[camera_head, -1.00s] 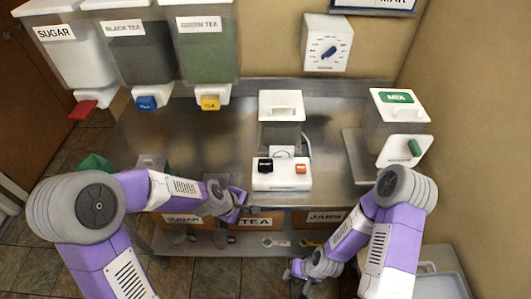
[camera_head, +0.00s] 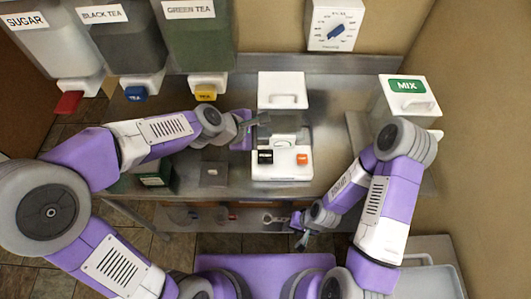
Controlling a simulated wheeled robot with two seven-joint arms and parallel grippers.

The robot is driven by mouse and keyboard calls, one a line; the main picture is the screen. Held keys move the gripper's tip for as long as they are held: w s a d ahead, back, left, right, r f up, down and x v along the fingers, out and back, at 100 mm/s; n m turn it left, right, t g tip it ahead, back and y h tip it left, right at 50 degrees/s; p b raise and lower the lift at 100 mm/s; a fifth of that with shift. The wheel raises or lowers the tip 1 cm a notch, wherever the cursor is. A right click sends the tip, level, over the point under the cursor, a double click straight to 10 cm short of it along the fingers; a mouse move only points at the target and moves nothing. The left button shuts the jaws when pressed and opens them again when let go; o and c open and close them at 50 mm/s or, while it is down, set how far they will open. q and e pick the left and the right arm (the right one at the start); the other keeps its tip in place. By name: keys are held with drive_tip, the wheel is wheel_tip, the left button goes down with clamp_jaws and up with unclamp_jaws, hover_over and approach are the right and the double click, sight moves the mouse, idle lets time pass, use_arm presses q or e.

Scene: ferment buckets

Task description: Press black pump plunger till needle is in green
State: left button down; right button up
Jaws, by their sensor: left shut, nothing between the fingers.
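The black pump plunger (camera_head: 265,157) is a small dark block at the left of the white pump base (camera_head: 283,172). An orange-red button (camera_head: 302,159) is at the base's right. The gauge area behind the plunger is small and partly blocked; I cannot read a needle or a green zone. My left gripper (camera_head: 264,118) is shut and empty, above and behind the plunger, in front of the white-lidded container (camera_head: 283,88). It looks apart from the plunger. My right gripper (camera_head: 301,236) is low, in front of the counter; its fingers are too small to judge.
Sugar (camera_head: 45,50), black tea (camera_head: 122,45) and green tea (camera_head: 198,40) dispensers hang at upper left. A white dial timer (camera_head: 335,25) is on the wall. A MIX container (camera_head: 408,96) stands at right, partly behind my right arm.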

use_arm(q)
drive_tip(key=b, duration=0.8)
hover_over(264, 157)
wheel_tip(264, 157, down, 8)
drive_tip(key=shift+a, duration=0.1)
drive_tip(key=shift+f, duration=0.4)
idle(1.2)
drive_tip(key=shift+f+b, duration=0.45)
drive_tip(key=shift+b, duration=0.1)
drive_tip(key=shift+s+f+b, duration=0.1)
drive_tip(key=shift+f+b, duration=1.35)
drive_tip(key=shift+f, duration=0.2)
idle(1.0)
idle(0.4)
drive_tip(key=shift+r+p, duration=2.05)
